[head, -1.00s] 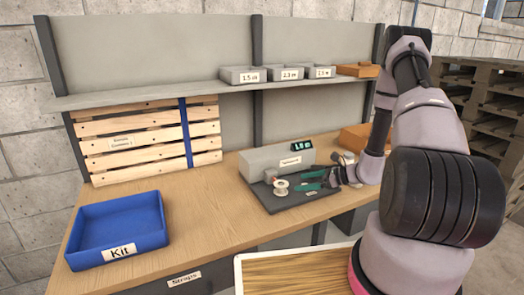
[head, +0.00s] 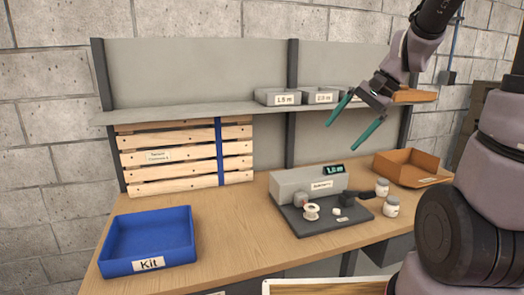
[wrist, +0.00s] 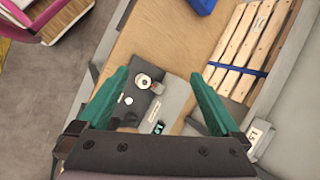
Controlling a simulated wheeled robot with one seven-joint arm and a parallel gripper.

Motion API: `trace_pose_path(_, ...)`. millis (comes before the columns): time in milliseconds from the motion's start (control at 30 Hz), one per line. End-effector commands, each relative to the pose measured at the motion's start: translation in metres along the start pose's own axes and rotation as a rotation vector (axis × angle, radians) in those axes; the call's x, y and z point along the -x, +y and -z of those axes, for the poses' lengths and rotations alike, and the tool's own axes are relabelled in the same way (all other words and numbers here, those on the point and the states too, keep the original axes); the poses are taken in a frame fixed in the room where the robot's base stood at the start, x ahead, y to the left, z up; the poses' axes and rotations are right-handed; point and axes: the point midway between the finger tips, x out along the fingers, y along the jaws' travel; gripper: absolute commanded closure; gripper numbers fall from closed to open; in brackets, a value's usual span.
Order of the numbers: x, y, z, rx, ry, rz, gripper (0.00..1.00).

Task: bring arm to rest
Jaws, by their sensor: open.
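My gripper (head: 355,122) is raised above the right part of the bench, in front of the shelf. Its two green fingers are spread apart with nothing between them. In the wrist view my gripper (wrist: 160,92) is open over the bench, with the grey machine (wrist: 178,103) and a white spool (wrist: 142,81) below and beyond the fingers. In the head view the grey machine (head: 300,182) stands on a dark mat, and the spool (head: 311,211) lies in front of it.
A blue Kit tray (head: 150,240) sits empty at the bench's left. Grey bins (head: 277,97) stand on the shelf (head: 200,112) close to my gripper. White jars (head: 391,206) and an orange bin (head: 408,168) are at the right.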

Motion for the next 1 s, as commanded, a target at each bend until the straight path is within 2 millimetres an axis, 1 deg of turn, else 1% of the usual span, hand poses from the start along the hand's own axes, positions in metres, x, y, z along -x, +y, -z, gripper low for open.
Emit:
trace_pose_path(33,0.015,0.001,-0.013,0.067,0.051,-0.009,0.00)
trace_pose_path(200,0.058,0.013,-0.042,0.260,0.224,-0.048,0.00)
trace_pose_path(300,0.081,0.021,-0.056,0.357,0.323,-0.062,0.00)
trace_pose_path(433,0.103,0.030,-0.069,0.450,0.428,-0.072,0.00)
trace_pose_path(533,0.113,0.034,-0.074,0.493,0.481,-0.076,0.00)
trace_pose_path(633,0.118,0.037,-0.076,0.512,0.505,-0.078,0.00)
trace_pose_path(1000,0.119,0.037,-0.076,0.515,0.510,-0.079,0.00)
